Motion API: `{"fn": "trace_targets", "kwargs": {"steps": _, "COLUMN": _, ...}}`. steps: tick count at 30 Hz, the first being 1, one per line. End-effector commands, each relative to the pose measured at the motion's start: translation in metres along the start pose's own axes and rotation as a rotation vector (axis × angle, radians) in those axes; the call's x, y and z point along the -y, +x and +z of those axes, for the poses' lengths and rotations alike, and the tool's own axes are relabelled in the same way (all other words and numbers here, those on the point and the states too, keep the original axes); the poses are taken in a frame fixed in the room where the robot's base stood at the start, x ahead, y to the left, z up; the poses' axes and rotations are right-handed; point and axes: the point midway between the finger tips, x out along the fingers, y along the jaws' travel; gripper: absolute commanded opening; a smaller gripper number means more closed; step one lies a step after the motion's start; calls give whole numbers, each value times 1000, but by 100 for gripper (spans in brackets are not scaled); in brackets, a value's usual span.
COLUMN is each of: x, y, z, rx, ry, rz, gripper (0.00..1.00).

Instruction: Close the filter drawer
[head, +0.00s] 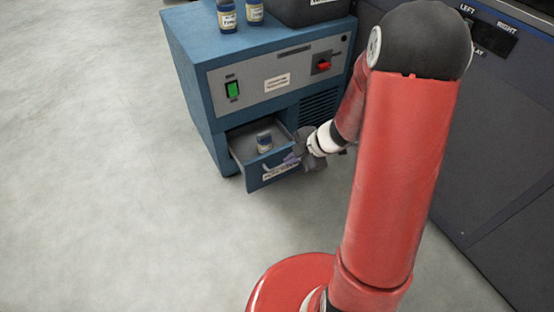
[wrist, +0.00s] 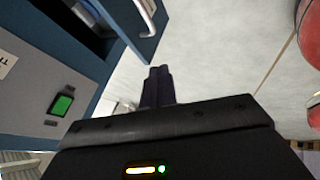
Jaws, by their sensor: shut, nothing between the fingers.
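The filter drawer (head: 256,180) stands pulled out from the lower left of the blue cabinet (head: 205,110). A small labelled jar (head: 264,143) is inside it. In the wrist view the drawer (wrist: 158,30) is at the top, with its pale bar handle (wrist: 147,18). My gripper (head: 291,159) is at the right part of the drawer front in the head view. In the wrist view its dark fingers (wrist: 158,75) are together and empty, below the drawer in the picture. I cannot tell whether they touch the drawer front.
Two jars (head: 227,18) and a dark bin (head: 310,12) stand on the cabinet top. The cabinet face has a green switch (head: 232,90) and a red knob (head: 323,65). A dark machine (head: 490,130) stands at the right. The floor left of the drawer is clear.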

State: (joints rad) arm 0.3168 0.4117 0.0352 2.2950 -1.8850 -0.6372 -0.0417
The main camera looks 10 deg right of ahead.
Motion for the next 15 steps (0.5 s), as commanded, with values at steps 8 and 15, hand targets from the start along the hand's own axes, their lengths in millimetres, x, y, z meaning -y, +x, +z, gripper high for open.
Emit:
{"fn": "trace_targets", "kwargs": {"steps": 8, "x": 2, "y": 52, "z": 2, "rx": -1, "ry": 0, "rz": -1, "gripper": 0}}
{"fn": "trace_targets", "kwargs": {"steps": 15, "x": 2, "y": 102, "z": 2, "rx": 1, "ry": 0, "rz": 0, "gripper": 0}}
